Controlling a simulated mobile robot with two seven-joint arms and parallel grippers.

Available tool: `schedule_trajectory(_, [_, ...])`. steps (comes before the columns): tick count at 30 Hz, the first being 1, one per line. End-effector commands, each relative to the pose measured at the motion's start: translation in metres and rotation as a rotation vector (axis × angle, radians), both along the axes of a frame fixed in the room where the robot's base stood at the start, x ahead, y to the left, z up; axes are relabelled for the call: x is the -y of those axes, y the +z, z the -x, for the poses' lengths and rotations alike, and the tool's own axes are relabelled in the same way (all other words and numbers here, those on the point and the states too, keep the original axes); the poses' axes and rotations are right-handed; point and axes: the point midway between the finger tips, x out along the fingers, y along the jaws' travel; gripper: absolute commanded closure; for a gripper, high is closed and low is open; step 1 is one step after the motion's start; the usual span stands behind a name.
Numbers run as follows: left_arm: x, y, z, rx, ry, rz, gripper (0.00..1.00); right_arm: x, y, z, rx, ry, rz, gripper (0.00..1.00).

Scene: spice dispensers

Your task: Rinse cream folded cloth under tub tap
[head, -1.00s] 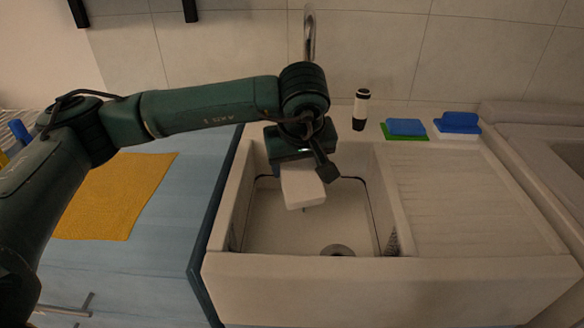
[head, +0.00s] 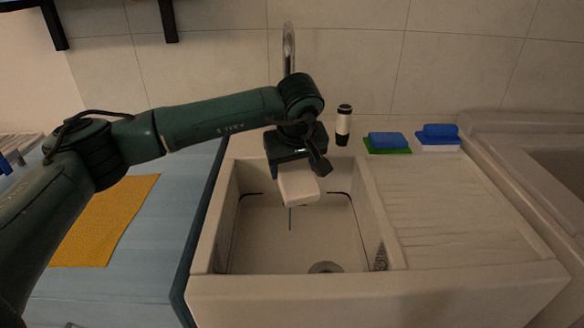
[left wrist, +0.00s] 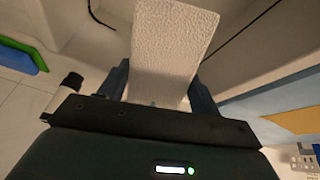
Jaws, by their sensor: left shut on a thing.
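My left gripper (head: 292,166) is over the tub (head: 300,232) and shut on the cream folded cloth (head: 298,187). The cloth hangs above the tub floor, inside the walls. In the left wrist view the cloth (left wrist: 170,50) sits between the two fingers, its textured face showing. The tap (head: 289,50) rises behind my gripper at the back wall; its lower part and outlet are hidden by my arm. A thin bluish-green vertical line shows just below the cloth; I cannot tell whether it is water. My right gripper is not in view.
A black-and-white bottle (head: 343,125) stands on the back ledge. Blue and green sponges (head: 388,142) and a blue and white sponge (head: 438,136) lie to its right. The ribbed drainboard (head: 450,210) is clear. A yellow cloth (head: 105,220) lies on the blue counter (head: 165,230) at left.

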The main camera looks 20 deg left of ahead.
Motion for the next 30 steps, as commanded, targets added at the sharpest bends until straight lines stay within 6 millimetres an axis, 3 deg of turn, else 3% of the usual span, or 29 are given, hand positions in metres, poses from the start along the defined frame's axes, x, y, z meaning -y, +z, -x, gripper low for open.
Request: schedule_trajectory(30, [0.012,0.000,0.001,0.001,0.000,-0.001,0.61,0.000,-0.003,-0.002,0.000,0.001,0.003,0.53])
